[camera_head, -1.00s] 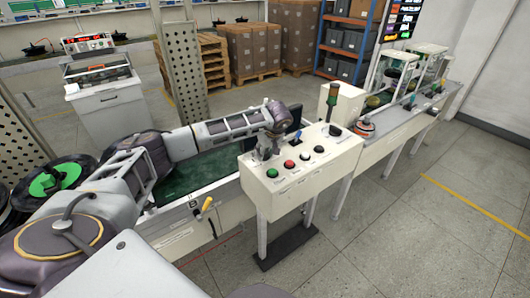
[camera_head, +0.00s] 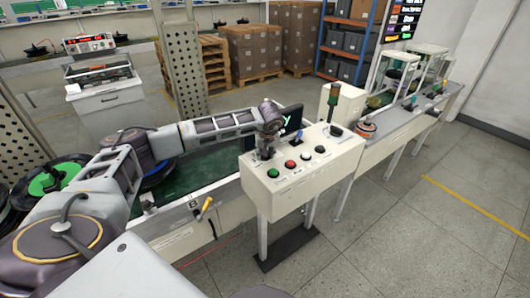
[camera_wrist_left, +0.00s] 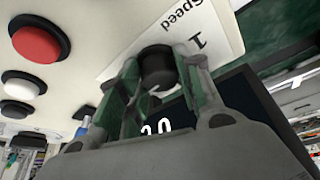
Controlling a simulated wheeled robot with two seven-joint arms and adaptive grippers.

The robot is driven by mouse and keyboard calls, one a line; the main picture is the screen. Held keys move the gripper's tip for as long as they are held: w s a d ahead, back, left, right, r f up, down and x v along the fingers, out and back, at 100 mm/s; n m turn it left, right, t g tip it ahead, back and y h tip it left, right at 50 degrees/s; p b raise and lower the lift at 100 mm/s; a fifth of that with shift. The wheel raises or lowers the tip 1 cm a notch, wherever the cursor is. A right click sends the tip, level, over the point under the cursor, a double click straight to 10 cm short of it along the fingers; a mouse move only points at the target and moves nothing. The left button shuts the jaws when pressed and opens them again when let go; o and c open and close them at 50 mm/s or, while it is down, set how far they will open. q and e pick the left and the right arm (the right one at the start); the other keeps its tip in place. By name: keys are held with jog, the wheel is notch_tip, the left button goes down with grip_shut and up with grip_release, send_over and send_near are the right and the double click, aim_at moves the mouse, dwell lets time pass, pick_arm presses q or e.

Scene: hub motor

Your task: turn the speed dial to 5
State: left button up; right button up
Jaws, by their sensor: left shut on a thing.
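The speed dial (camera_wrist_left: 157,66) is a black round knob on the white control box (camera_head: 310,182). In the left wrist view, printed "Speed" and "1" show beside it. My left gripper (camera_head: 264,154) reaches down to the box's left end. In the wrist view the fingers of my left gripper (camera_wrist_left: 160,82) are shut on the dial from both sides. A dark display (camera_wrist_left: 235,110) sits behind the fingers; its digits are partly hidden and I cannot read the full value. In the head view the display (camera_head: 291,119) shows a green mark. My right gripper is out of view.
A blue-tipped lever (camera_head: 298,136) and a signal tower (camera_head: 332,102) stand behind. A green conveyor (camera_head: 205,172) runs left; the floor at right is clear.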

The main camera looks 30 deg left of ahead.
pick_arm(q)
jog(key=o, duration=1)
jog(key=shift+n, duration=0.5)
